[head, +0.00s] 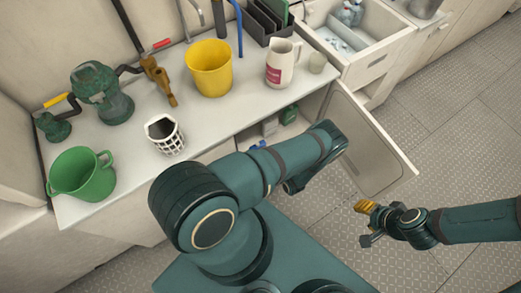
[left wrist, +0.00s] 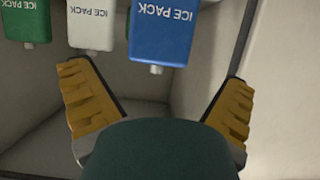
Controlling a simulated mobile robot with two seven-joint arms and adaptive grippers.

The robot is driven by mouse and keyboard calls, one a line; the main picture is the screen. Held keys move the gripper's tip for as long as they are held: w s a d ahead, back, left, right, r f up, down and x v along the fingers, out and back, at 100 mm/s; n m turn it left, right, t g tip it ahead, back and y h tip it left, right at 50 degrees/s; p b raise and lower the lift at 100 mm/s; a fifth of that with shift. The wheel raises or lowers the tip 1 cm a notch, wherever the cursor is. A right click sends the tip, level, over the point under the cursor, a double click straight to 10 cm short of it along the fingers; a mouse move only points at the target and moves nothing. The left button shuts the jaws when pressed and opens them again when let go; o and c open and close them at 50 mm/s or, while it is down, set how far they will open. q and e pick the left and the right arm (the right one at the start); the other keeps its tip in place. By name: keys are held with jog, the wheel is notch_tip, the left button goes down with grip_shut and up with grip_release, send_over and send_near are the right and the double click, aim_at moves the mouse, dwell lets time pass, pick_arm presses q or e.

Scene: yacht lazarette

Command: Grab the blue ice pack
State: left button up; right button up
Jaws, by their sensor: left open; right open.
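The blue ice pack (left wrist: 164,32) hangs at the top of the left wrist view, its lettering upside down there. In the head view only a small blue part (head: 258,145) shows behind my left arm. My left gripper (left wrist: 157,76) is open and empty, its yellow-padded fingers spread below the blue pack in that picture. The pack is between the finger directions, apart from both pads. In the head view the left gripper is hidden by its own arm. My right gripper (head: 365,222) is open and empty above the floor, away from the cabinet.
A white ice pack (left wrist: 91,24) and a green ice pack (left wrist: 27,20) are beside the blue one. The cabinet door (head: 372,140) stands open.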

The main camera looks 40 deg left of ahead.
pick_arm(q)
jog(key=shift+v, duration=2.4)
